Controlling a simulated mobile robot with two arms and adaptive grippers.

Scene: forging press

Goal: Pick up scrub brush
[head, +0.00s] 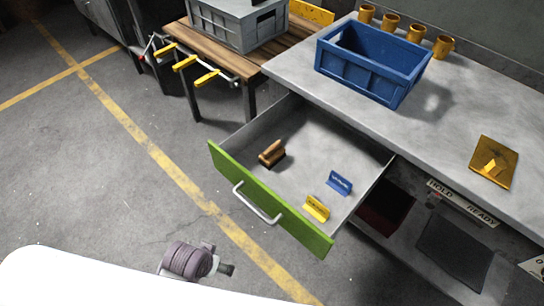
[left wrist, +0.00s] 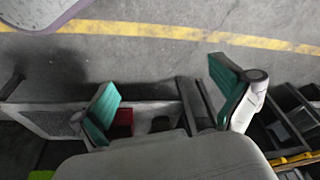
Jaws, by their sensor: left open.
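The scrub brush (head: 272,151), with a tan wooden body and dark bristles, lies in the left part of the open drawer (head: 310,140). The drawer has a green front (head: 262,200) with a metal handle. My left gripper (left wrist: 163,85) is open in the left wrist view, its green-padded fingers wide apart. Nothing is held between them, and grey floor shows beyond. I cannot make out the brush in the left wrist view. In the head view the left gripper's fingers cannot be made out. My right gripper is in neither view.
A blue sign (head: 339,183) and a yellow sign (head: 316,208) stand in the drawer. The bench (head: 470,105) holds a blue crate (head: 360,75), several brass cups and a brass plate (head: 494,163). A wooden table (head: 200,45) with a grey crate stands behind.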

